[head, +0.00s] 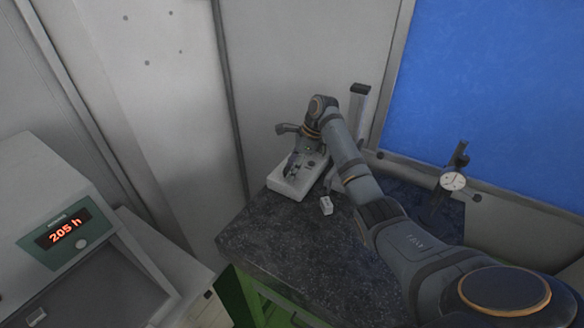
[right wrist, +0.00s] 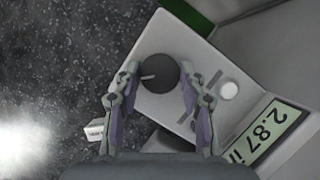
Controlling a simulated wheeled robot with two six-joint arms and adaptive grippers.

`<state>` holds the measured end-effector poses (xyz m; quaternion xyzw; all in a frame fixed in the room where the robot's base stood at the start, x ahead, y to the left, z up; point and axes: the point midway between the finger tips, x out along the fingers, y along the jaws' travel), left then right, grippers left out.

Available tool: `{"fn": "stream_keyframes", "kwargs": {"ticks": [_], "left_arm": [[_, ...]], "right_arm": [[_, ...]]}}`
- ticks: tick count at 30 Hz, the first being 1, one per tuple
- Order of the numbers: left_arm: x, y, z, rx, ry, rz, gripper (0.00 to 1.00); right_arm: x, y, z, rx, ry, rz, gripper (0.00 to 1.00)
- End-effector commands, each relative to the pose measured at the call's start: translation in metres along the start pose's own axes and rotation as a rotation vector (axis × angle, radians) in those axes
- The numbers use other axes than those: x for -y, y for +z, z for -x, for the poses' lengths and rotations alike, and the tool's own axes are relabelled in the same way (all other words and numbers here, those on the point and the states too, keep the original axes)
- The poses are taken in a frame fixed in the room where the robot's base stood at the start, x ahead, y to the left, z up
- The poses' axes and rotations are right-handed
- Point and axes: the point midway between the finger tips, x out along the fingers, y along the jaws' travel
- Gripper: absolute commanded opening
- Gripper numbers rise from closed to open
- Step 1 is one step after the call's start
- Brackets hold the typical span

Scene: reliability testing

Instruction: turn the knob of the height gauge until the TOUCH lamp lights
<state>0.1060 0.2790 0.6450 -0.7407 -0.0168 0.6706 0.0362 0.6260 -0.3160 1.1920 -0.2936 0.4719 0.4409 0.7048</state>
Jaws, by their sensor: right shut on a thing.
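The height gauge has a pale base (head: 286,190) at the back of the dark bench, and a grey column (head: 358,108) rises behind my right arm. My right gripper (head: 294,164) reaches down over the base. In the right wrist view, the dark round knob (right wrist: 160,73) with a light pointer line sits between the fingers of my right gripper (right wrist: 158,82), which is shut on it. The gauge's display (right wrist: 268,131) reads 2.87 in. A small round whitish disc (right wrist: 229,90) beside the knob shows no coloured glow; its label is not readable. My left gripper is out of view.
A small white block (head: 326,205) lies on the speckled bench (head: 290,250) in front of the gauge. A dial indicator (head: 453,181) on a stand is at right. A machine with a red 205 h display (head: 62,230) stands at left. The front bench is clear.

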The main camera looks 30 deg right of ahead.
Motion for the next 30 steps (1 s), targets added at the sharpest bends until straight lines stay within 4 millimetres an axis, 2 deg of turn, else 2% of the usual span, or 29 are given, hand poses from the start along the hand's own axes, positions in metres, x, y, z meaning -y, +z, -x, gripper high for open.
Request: {"fn": "stream_keyframes", "kwargs": {"ticks": [13,30], "left_arm": [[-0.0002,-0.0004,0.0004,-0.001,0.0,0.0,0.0],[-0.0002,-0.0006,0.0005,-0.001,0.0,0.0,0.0]], "right_arm": [[0.0037,0.0025,0.003,0.003,0.089,0.238,0.1],[0.0041,0.0027,0.0035,0.002,0.107,0.287,0.1]]}}
